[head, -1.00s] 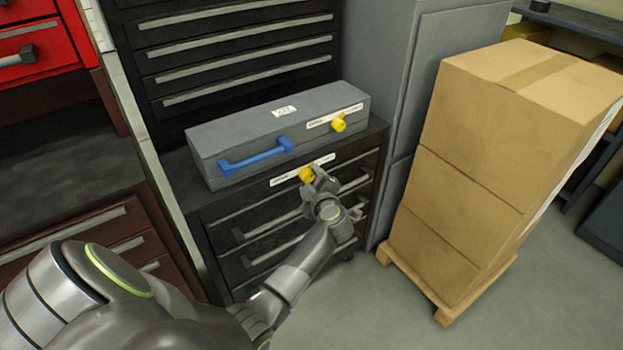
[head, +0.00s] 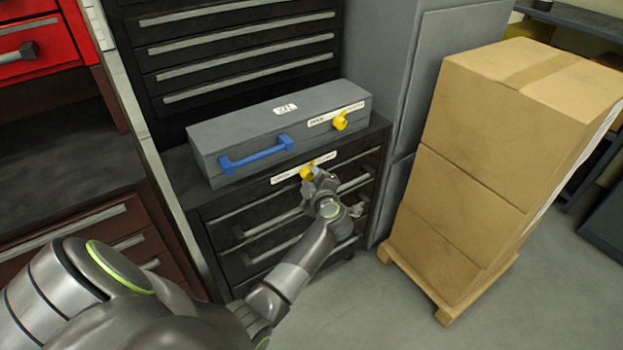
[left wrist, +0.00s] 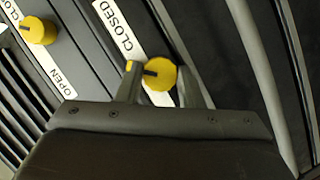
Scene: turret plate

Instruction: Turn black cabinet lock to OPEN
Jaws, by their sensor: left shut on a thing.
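The black cabinet (head: 222,232) stands below the grey case, with a yellow lock knob (head: 306,172) on its top front strip. In the left wrist view this knob (left wrist: 159,73) shows a dark mark pointing left. Its white label (left wrist: 118,28) reads CLOSED at the upper left; the other end is hidden behind my gripper. My left gripper (head: 312,180) is at the cabinet knob. In the left wrist view its two fingers (left wrist: 158,84) stand either side of the knob, shut on it. My right gripper is out of view.
A grey case (head: 240,130) with a blue handle (head: 256,154) and its own yellow knob (head: 340,122) sits on the cabinet. Stacked cardboard boxes (head: 500,150) on a pallet stand at the right. Floor is clear between.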

